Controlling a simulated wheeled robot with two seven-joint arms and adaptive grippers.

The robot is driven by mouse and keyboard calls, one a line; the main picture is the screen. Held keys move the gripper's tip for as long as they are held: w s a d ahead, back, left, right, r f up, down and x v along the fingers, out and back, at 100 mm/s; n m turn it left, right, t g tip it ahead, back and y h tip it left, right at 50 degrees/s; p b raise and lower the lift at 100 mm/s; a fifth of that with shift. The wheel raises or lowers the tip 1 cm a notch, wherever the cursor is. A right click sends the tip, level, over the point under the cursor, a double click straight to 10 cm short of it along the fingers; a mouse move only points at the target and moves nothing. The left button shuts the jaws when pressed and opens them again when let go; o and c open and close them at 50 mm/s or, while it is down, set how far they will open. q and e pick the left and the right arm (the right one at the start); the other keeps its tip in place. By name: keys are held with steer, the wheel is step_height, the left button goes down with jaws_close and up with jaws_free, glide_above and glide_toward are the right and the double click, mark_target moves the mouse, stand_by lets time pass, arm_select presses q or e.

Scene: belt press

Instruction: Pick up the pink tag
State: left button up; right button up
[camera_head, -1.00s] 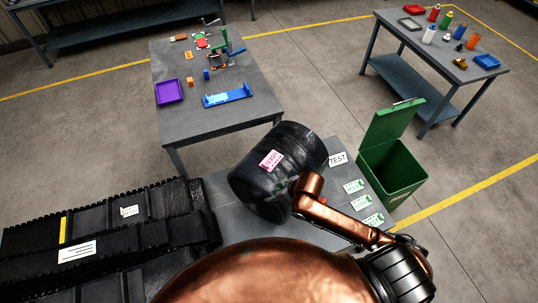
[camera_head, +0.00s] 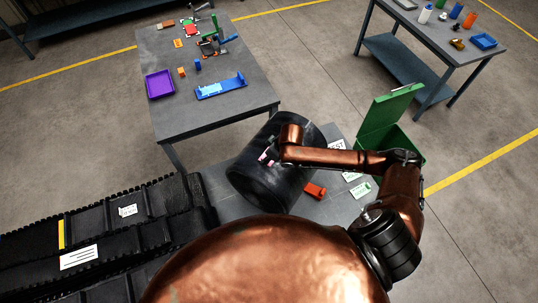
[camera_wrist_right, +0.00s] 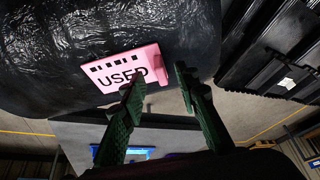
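The pink tag (camera_wrist_right: 118,74), printed "USED", lies on the side of the black roll (camera_wrist_right: 70,35) in the right wrist view. In the head view only a bit of the pink tag (camera_head: 265,156) shows on the black roll (camera_head: 262,184), the rest being covered by my right arm's end. My right gripper (camera_wrist_right: 160,76) is open, its two green fingers reaching to the tag's right end. The left finger overlaps the printed face, and a pink raised part shows between the fingers. I cannot tell whether they touch. My left gripper is not in view.
A black belt (camera_head: 100,225) with white labels lies left of the roll. A grey table (camera_head: 232,208) under it holds a red block (camera_head: 315,190) and green-white tags (camera_head: 360,190). A green bin (camera_head: 390,115) stands right. A worktable (camera_head: 200,120) with a purple tray (camera_head: 160,84) stands behind.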

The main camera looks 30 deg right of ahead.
steer(key=shift+x, duration=0.9)
steer(key=shift+f, duration=0.1)
steer(key=shift+a, duration=0.1)
steer(key=c, duration=0.5)
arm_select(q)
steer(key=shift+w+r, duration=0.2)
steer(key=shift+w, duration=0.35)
arm_select(e)
jaws_close()
